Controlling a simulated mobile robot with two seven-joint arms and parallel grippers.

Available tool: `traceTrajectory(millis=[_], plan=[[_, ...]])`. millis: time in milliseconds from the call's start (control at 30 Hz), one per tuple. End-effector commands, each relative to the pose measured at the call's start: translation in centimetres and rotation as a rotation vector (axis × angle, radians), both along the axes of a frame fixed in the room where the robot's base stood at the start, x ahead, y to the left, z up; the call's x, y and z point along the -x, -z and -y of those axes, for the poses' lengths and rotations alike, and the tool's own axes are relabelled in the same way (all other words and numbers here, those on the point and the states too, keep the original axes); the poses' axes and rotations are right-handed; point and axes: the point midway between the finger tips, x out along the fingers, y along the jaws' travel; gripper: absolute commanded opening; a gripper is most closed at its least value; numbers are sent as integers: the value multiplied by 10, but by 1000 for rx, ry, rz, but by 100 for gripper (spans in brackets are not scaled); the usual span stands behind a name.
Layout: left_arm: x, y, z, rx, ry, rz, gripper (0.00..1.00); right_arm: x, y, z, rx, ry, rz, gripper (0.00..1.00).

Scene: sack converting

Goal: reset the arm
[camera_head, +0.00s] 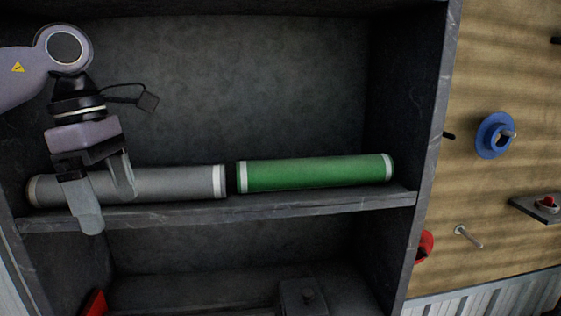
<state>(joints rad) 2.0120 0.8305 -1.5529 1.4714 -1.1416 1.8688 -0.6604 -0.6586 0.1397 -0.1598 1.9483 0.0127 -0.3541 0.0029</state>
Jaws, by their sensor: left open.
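My left arm comes in from the left, and my left gripper (108,208) points down in front of the shelf at the left. Its two fingers are apart. They overlap the view of a grey roll (175,183) with pale end bands, which lies on the shelf board (310,205). Part of the roll is hidden behind the fingers, and I cannot tell whether they touch it. A green roll (315,173) with white end bands lies to the right of the grey one, with a small gap between them. My right gripper is not in view.
The dark cabinet's right side wall (432,150) stands beside a wooden panel (505,80) with a blue round part (495,135) and a metal peg (468,236). A dark box (303,297) sits in the lower compartment. The space above the green roll is clear.

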Motion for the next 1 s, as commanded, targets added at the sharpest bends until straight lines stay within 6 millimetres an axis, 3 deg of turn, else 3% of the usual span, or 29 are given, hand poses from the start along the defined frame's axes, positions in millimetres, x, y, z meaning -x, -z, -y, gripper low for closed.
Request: traceTrajectory(millis=[100, 300, 600, 800, 1000], plan=[[-3, 33, 44, 127, 38, -54, 95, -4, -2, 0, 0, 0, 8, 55], [8, 77, 124, 403, 56, -178, 95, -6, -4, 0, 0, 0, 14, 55], [38, 106, 223, 850, -61, -449, 95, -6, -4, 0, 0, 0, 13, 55], [49, 105, 263, 1137, -238, -669, 95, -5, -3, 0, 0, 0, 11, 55], [43, 104, 280, 1394, -490, -911, 95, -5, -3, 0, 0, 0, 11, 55]])
